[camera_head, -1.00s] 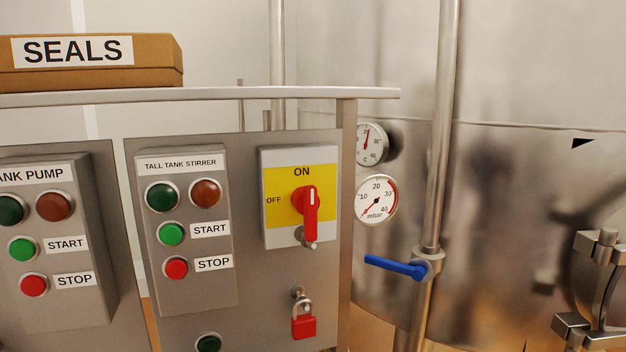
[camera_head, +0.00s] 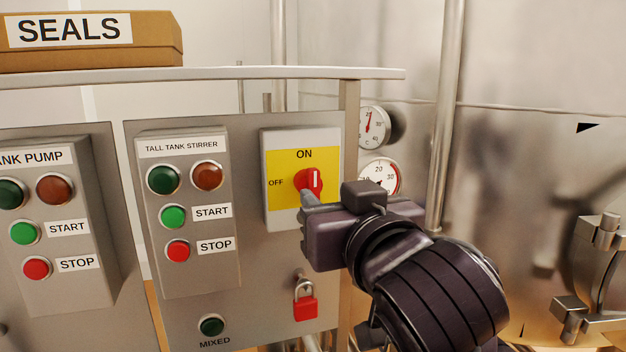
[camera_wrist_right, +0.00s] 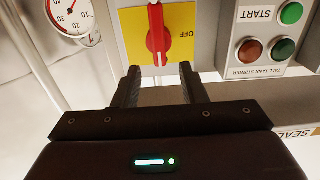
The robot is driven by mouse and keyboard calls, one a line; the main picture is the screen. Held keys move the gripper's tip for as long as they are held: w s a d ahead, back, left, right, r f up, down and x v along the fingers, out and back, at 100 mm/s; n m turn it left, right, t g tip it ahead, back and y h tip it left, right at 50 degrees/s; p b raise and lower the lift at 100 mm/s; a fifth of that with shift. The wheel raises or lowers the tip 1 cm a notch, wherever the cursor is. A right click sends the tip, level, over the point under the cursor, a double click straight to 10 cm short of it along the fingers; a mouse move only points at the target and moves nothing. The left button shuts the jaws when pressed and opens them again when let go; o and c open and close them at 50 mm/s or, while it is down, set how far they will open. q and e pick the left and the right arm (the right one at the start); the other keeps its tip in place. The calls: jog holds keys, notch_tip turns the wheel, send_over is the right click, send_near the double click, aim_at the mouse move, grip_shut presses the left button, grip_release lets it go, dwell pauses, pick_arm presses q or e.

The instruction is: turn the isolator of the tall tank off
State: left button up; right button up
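The isolator is a grey box with a yellow plate (camera_head: 285,166) and a red rotary handle (camera_head: 311,181), to the right of the tall tank stirrer box. ON is printed at the top and OFF at the left. The handle stands upright in line with ON. My right gripper (camera_head: 305,205) is in front of the isolator's lower part and hides the handle's lower end. In the right wrist view the fingers (camera_wrist_right: 159,88) are apart and empty, with the red handle (camera_wrist_right: 157,35) just beyond their tips. My left gripper is not in view.
The tall tank stirrer box (camera_head: 186,210) with START and STOP buttons is left of the isolator. A red padlock (camera_head: 305,302) hangs below. Gauges (camera_head: 379,176) and a vertical pipe (camera_head: 447,120) stand to the right. A SEALS box (camera_head: 90,40) is on the top shelf.

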aim_at(315, 183)
jog(key=shift+w+a+r, duration=0.1)
jog(key=shift+w+r, duration=0.1)
jog(key=shift+w, duration=0.2)
jog(key=p+x, duration=0.3)
jog(key=x, duration=0.3)
jog(key=shift+w+a+f, duration=0.1)
jog(key=shift+w, duration=0.3)
jog(key=c, duration=0.6)
